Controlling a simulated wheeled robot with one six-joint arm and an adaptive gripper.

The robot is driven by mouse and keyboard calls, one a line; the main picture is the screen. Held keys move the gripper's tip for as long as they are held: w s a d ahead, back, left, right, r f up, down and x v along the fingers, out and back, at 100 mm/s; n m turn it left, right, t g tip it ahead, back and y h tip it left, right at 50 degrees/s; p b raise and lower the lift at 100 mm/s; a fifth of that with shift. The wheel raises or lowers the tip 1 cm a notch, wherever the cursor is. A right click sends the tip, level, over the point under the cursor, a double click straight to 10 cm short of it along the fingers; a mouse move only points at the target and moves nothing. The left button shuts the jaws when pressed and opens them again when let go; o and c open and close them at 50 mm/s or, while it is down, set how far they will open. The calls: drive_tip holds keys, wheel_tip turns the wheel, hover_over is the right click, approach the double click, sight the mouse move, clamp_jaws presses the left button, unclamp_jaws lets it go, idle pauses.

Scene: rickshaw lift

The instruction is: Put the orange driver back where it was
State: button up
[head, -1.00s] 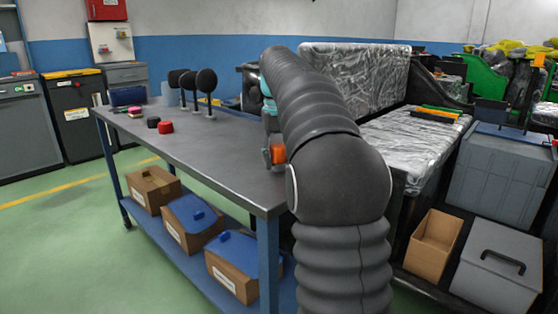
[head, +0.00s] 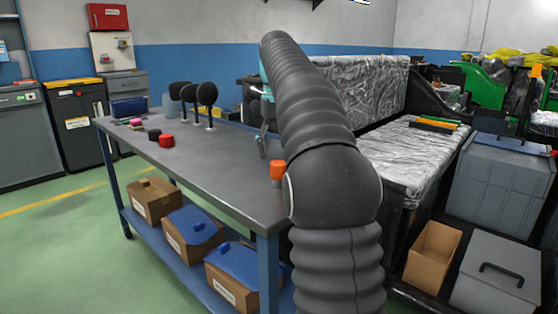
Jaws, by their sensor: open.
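An orange piece (head: 277,170), which looks like the orange driver, is at the right side of the grey workbench top (head: 215,170). My arm covers part of it, so its full shape and whether it stands or lies are hidden. My gripper (head: 263,146) is open, above the bench and slightly left of and beyond the orange piece. It appears apart from it. My arm hides much of the gripper.
Red and black round pieces (head: 165,141) and several black paddle-shaped items (head: 206,94) are farther left on the bench. A foil-covered seat (head: 400,155) with coloured bars (head: 435,125) is at right. The bench's middle is clear.

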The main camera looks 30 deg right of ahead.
wheel_tip(320, 180, up, 5)
drive_tip(key=shift+r+p, duration=0.1)
drive_tip(key=shift+p, duration=0.8)
drive_tip(key=shift+s+a, duration=0.3)
drive_tip(key=shift+a, duration=0.05)
drive_tip(key=s+a+f+n+t, duration=0.1)
drive_tip(key=s+a+f+t, duration=0.3)
drive_tip(key=s+a, duration=0.75)
drive_tip(key=s+a+f, duration=0.2)
drive_tip(key=s+f, duration=0.6)
drive_tip(key=f, duration=0.1)
drive_tip(key=s+a+f+n+t, duration=0.1)
drive_tip(key=s+a+f, duration=0.1)
drive_tip(key=s+f, duration=0.6)
drive_tip(key=shift+f+n+t, duration=0.3)
drive_tip(key=shift+f, duration=0.25)
